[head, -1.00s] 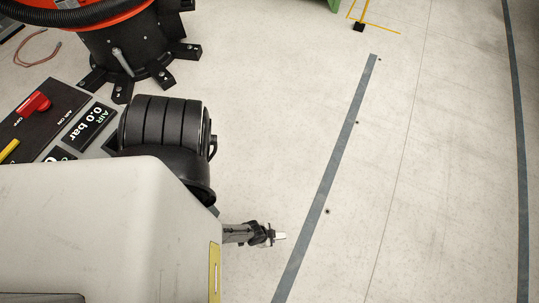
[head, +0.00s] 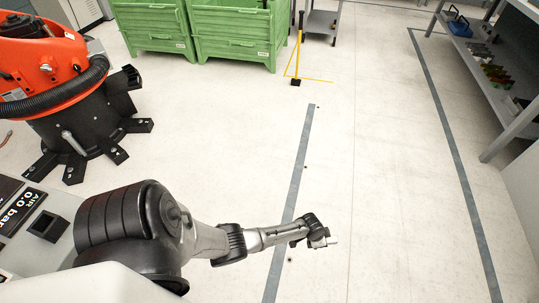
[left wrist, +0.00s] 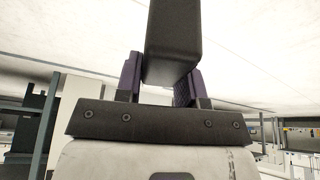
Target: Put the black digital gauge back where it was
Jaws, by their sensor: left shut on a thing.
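In the left wrist view my left gripper (left wrist: 160,82) is shut on a dark block with rounded edges, which I take to be the black digital gauge (left wrist: 173,40). A purple-dark finger presses on each side of it. Its upper part runs out of the picture, and no display shows. In the head view an arm comes in from the lower left and its small dark end (head: 318,233) is over the floor, with a pale tip. Its fingers and any gauge there are too small to tell. My right gripper is not recognisable in either view.
An orange and black machine base (head: 75,100) stands at the left, by a panel with an air display (head: 18,212). Green crates (head: 235,35) and a yellow-black post (head: 297,55) are at the back. A grey shelf (head: 485,75) stands at the right. The middle floor is clear.

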